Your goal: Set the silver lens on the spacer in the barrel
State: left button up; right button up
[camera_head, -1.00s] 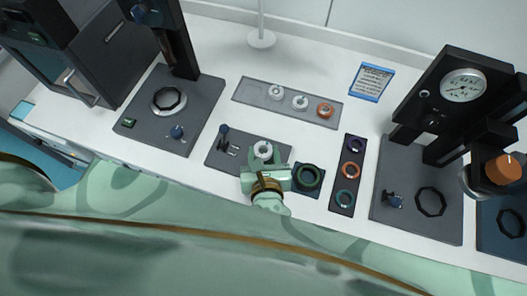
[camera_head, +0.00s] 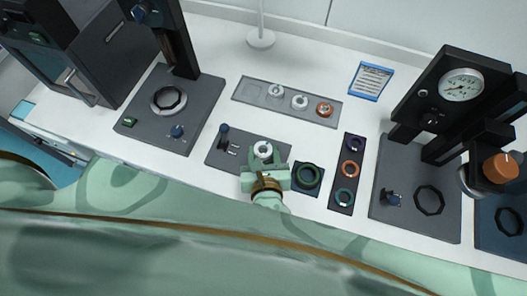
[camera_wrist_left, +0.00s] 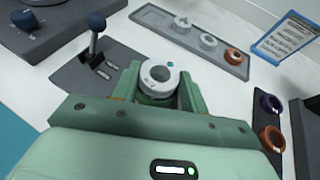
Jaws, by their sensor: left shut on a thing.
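A pale silver-white ring (camera_head: 263,148) with a dark round opening sits at the fingers of my left gripper (camera_head: 264,162). In the left wrist view this ring (camera_wrist_left: 160,77) lies between the two green fingers (camera_wrist_left: 158,88), and the gripper is shut on it. It bears small dark marks and a teal dot. It is over a grey plate (camera_head: 222,155) with a blue-knobbed lever. What lies under the ring is hidden, so I cannot tell the barrel or the spacer there. A dark green ring (camera_head: 308,176) sits on a dark blue pad just right of the gripper. My right gripper is not in view.
A grey tray (camera_head: 250,94) behind holds two pale rings (camera_head: 299,102) and a copper one (camera_head: 324,109). A dark rack (camera_head: 345,180) at the right holds purple, orange and teal rings. A black press with a dial (camera_head: 463,86) stands far right; dark machines (camera_head: 90,50) stand left.

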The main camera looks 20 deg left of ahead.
pick_arm(q)
jog(key=shift+p, duration=0.3)
jog(key=shift+f, duration=0.1)
dwell(0.3)
jog(key=o, duration=0.9)
jog(key=shift+o, duration=0.8)
jog(key=shift+a, duration=0.1)
